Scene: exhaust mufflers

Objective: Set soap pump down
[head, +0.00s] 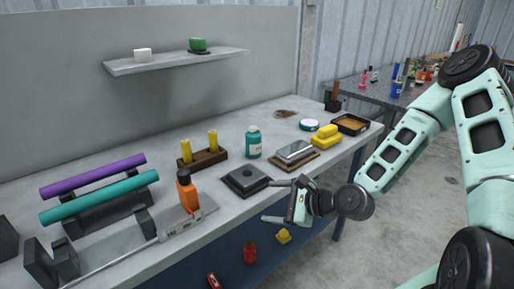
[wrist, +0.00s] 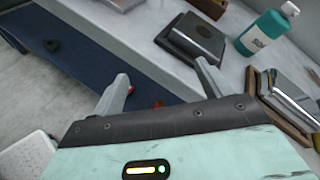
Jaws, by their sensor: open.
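A teal bottle with a white pump top (wrist: 268,34) stands upright in the wrist view. It also stands on the workbench (head: 235,224) in the head view (head: 254,143), behind a dark square plate (head: 246,180). My gripper (head: 275,201) is open and empty at the bench's front edge, in front of the dark plate and apart from both bottles. Its spread fingers show in the wrist view (wrist: 162,76), with nothing between them.
A metal block on a wooden board (head: 294,153), a yellow item (head: 325,137) and a tray (head: 351,124) are at the right. Purple (head: 93,175) and teal tubes (head: 99,196) rest on supports at the left. A metal caliper-like tool (head: 178,227) lies near the front edge.

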